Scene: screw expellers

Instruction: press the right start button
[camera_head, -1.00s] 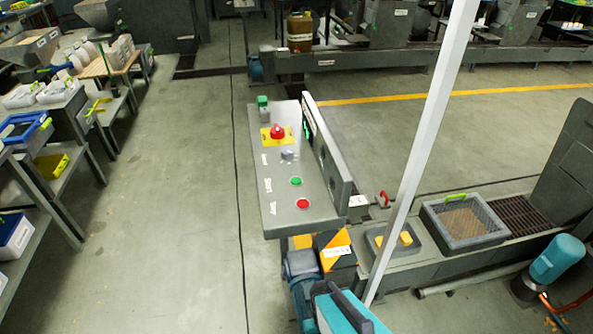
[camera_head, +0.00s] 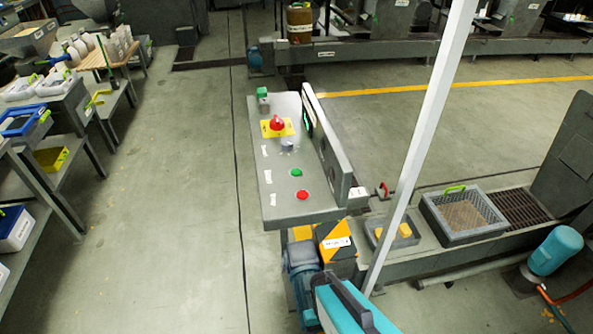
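A grey control panel (camera_head: 275,185) stands in the middle of the view on top of a machine. On its sloped face are a green button (camera_head: 296,172), a red button (camera_head: 302,195) nearer to me, a grey selector knob (camera_head: 287,147) and a red emergency stop (camera_head: 277,123) on a yellow plate. White labels lie along the panel's left side; I cannot read them surely. A green-topped part (camera_head: 263,93) sits at the panel's far end. I see only one panel close by. My gripper is not in view.
A white post (camera_head: 425,130) rises right of the panel. A grey mesh crate (camera_head: 463,215), a tray (camera_head: 392,232) and a teal motor (camera_head: 553,252) are on the right. Shelves with bins (camera_head: 45,120) stand left. The floor (camera_head: 190,200) between shelves and panel is clear.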

